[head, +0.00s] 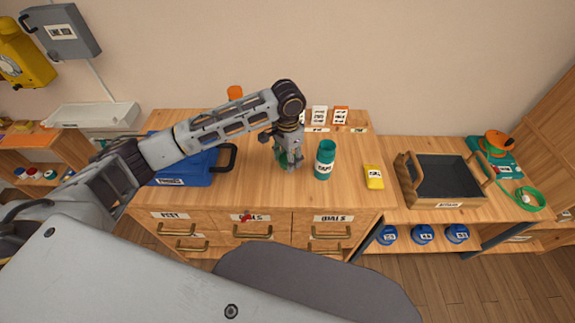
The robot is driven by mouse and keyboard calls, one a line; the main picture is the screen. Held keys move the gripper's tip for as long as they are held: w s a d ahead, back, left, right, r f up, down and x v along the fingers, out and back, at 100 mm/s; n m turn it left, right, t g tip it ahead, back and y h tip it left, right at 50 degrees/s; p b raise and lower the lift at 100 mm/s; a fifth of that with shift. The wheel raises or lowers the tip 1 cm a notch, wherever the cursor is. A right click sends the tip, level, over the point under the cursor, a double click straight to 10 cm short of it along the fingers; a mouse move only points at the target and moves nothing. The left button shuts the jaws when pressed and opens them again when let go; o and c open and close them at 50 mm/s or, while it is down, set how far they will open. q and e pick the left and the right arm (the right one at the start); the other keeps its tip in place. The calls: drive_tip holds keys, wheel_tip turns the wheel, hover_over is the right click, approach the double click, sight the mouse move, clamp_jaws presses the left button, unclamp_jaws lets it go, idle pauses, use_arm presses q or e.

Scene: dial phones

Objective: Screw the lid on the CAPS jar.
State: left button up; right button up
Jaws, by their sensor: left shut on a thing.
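The CAPS jar (325,161) is a teal cylinder with a white label. It stands upright on the wooden cabinet top, and no separate lid shows on it. My left gripper (289,163) points down just left of the jar, apart from it. It is shut on a small green piece (283,158), which looks like the lid but is mostly hidden by the fingers. I cannot tell whether this piece touches the cabinet top. My right gripper is not in view.
A blue case (181,178) lies left of the gripper, under my arm. A yellow box (373,176) lies right of the jar. Small labelled cards (319,115) stand at the back. A wooden tray (447,203) sits farther right. Cabinet top around the jar's front is clear.

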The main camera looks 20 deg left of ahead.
use_arm(q)
drive_tip(key=shift+r, duration=1.5)
